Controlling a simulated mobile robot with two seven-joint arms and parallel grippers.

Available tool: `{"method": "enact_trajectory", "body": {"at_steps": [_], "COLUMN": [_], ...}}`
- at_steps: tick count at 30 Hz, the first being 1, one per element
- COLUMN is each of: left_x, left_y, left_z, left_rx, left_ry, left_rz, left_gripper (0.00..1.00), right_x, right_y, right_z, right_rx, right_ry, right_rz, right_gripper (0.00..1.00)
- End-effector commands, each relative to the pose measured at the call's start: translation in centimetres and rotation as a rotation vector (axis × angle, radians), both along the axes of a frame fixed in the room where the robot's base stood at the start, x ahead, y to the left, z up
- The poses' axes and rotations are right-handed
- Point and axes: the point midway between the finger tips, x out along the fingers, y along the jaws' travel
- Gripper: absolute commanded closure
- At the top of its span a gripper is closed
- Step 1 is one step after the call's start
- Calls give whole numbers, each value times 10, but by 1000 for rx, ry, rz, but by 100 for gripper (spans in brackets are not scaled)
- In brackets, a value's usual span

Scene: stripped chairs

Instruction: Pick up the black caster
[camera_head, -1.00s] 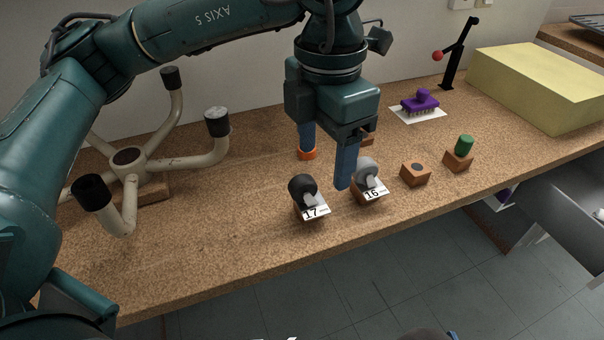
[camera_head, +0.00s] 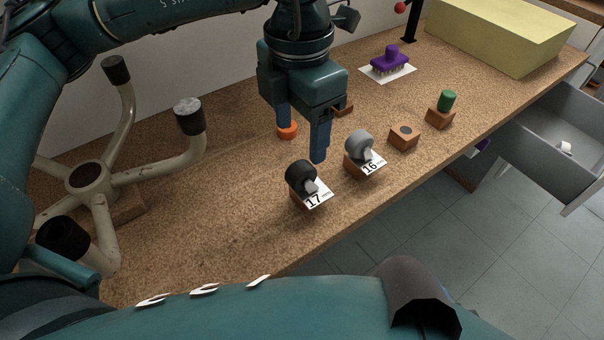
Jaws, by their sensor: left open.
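The black caster (camera_head: 300,176) sits on a small wooden block with a white label reading 17, near the table's front edge. A grey caster (camera_head: 358,144) sits on a similar block labelled 16, to its right. My right gripper is not in view.
An open drawer (camera_head: 550,140) juts out at right.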

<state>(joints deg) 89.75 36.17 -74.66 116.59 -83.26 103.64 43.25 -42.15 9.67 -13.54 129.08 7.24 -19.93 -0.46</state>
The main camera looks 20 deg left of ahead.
Motion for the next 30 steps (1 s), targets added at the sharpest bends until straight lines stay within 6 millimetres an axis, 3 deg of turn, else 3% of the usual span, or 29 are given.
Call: {"method": "enact_trajectory", "body": {"at_steps": [4, 12, 21, 30], "left_x": [-1, -1, 0, 0], "left_y": [0, -1, -2, -2], "left_z": [-28, -48, -90, -94], "left_rx": [2, 0, 1, 1], "left_ry": [4, 3, 3, 1], "left_rz": [0, -1, 1, 2], "left_gripper": [36, 36, 36, 36], "right_x": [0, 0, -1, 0], "right_y": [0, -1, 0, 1], "right_z": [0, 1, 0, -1], "right_rx": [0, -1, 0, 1], "right_ry": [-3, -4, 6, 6], "right_rz": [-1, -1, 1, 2], "right_gripper": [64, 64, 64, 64]}}
